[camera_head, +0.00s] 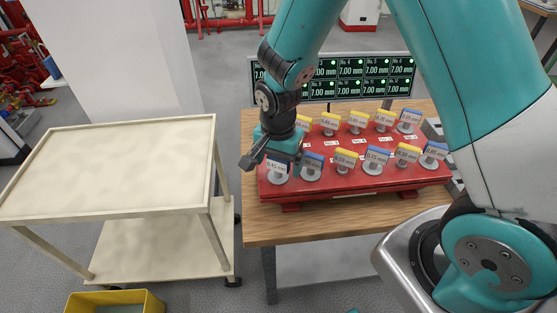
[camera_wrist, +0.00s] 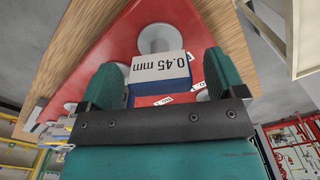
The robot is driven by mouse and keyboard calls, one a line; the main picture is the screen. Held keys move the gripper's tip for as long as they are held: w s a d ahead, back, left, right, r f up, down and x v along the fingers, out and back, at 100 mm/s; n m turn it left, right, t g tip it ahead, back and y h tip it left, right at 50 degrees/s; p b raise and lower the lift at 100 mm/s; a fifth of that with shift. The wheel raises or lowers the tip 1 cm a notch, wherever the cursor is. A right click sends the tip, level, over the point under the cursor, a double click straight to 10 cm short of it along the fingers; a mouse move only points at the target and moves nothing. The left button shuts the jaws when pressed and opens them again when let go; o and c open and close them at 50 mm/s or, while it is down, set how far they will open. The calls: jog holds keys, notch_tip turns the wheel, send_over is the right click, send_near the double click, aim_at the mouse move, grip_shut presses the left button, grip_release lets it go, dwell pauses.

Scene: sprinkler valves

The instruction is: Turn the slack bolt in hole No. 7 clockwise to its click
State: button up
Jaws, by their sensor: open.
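The red plate (camera_head: 350,190) holds two rows of bolts with yellow or blue tags on round pale bases. The front left bolt's tag (camera_head: 276,166) reads 0.45 mm. In the wrist view this tag (camera_wrist: 160,66) is a blue block with a white label, between the two teal fingers of my gripper (camera_wrist: 163,78). My gripper (camera_head: 270,158) is open, around or just above the tag; I cannot tell whether it touches. A pale round disc (camera_wrist: 155,38) shows beyond the tag. The hole numbers are too small to read, so I cannot tell which is No. 7.
The plate lies on a wooden table (camera_head: 300,226). A display (camera_head: 350,77) behind it shows several green 7.00 mm readings. A cream cart (camera_head: 110,170) stands to the left, with a yellow bin (camera_head: 115,302) on the floor. My arm blocks part of the view.

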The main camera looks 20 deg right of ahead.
notch_tip(320, 180, up, 8)
jog(key=p, duration=0.6)
jog(key=shift+r, duration=0.15)
jog(key=shift+s+a+r+n+b, duration=0.15)
jog(key=shift+r+n+b, duration=0.1)
jog(key=shift+n+b, duration=0.05)
jog(key=s+a+r+n+y+b, duration=0.2)
jog(key=s+r+n+b, duration=0.1)
jog(key=s+r+n, duration=0.3)
jog(key=s+a+r+n+y+b, duration=0.2)
jog(key=s+r+n+b, duration=0.2)
jog(key=s+n, duration=0.5)
notch_tip(320, 180, up, 2)
jog(key=shift+s+a+r, duration=0.15)
jog(key=shift+s, duration=0.95)
